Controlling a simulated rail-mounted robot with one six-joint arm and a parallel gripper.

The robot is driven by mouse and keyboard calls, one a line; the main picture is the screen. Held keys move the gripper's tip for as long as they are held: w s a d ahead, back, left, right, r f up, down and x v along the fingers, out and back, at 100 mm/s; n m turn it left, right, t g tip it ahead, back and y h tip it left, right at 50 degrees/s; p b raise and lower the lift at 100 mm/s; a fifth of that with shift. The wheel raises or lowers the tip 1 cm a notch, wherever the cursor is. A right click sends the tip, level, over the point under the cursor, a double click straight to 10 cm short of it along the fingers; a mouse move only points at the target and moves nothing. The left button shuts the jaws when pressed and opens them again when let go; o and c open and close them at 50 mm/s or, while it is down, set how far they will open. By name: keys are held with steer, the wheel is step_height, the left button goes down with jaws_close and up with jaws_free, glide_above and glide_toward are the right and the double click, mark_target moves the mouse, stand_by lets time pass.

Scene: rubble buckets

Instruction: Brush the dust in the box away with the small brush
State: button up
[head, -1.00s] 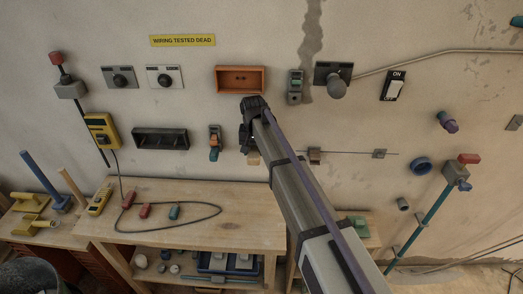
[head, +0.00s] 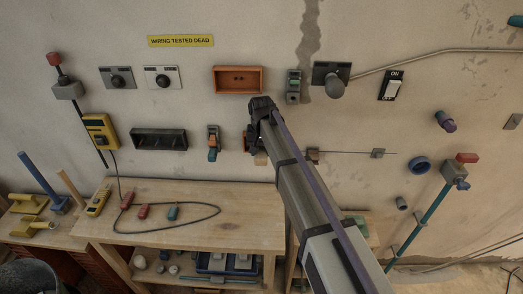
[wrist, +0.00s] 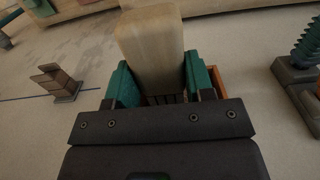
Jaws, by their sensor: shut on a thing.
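An open orange box (head: 238,93) is fixed to the wall in the upper middle of the head view. Small dark spots show inside it; I cannot tell whether they are dust. My gripper is below the box, largely hidden behind my arm in the head view. In the wrist view my gripper (wrist: 155,85) has its teal jaws shut on a pale wooden piece (wrist: 150,40), apparently the small brush's handle. I see no bristles clearly.
An orange part (wrist: 217,80) shows behind the right jaw, mostly hidden. A small bracket (wrist: 58,82) with a thin rod is to the left. An orange and teal wall fitting (head: 213,143) is close by. The workbench (head: 240,225) with a cable lies below.

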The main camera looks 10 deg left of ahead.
steer(key=shift+d, duration=0.45)
steer(key=a, duration=0.4)
steer(key=shift+s+a, duration=0.2)
steer(key=shift+a, duration=0.15)
stand_by(0.6)
steer(key=shift+s, duration=0.1)
steer(key=shift+s+d, duration=0.2)
steer(key=shift+s, duration=2.7)
steer(key=s, duration=0.3)
steer(key=shift+d, duration=0.1)
